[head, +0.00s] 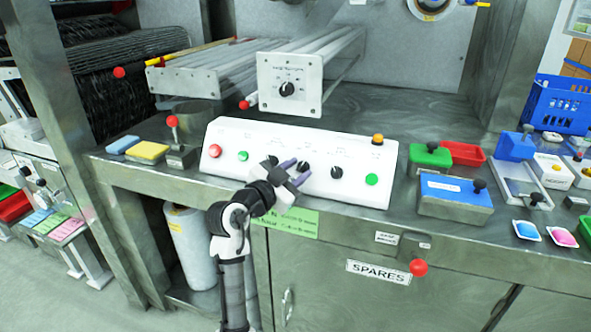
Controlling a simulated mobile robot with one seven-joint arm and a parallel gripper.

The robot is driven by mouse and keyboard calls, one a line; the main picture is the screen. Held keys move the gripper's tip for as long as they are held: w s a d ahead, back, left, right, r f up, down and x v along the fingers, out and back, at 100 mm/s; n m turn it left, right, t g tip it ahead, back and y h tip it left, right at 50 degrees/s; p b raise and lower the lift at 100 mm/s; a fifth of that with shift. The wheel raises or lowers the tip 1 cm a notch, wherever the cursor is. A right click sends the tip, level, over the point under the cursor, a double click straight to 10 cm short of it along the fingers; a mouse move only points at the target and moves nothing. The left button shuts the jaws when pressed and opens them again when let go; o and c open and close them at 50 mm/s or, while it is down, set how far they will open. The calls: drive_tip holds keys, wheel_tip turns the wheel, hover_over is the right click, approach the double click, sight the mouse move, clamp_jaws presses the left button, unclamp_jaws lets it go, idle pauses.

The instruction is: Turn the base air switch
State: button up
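A white sloped control panel (225,136) sits on the bench with several black knobs, red and green buttons and an orange lamp (378,139). Its lettering is too small to read, so I cannot tell which control is the base air switch. A red-ball lever (418,267) on the bench front has a small white label (387,238) beside it, also hard to read. My gripper (299,172) is at the panel's front, beside the middle black knob (303,166). Its purple fingers look apart with nothing seen between them. I cannot tell whether they touch the panel.
A square dial plate (289,83) stands behind the panel. Blue and yellow sponges (148,151) and a red-ball lever (172,121) are to the left. A SPARES sign (378,272) is on the cabinet below.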

drive_tip(key=shift+c, duration=0.4)
clamp_jaws()
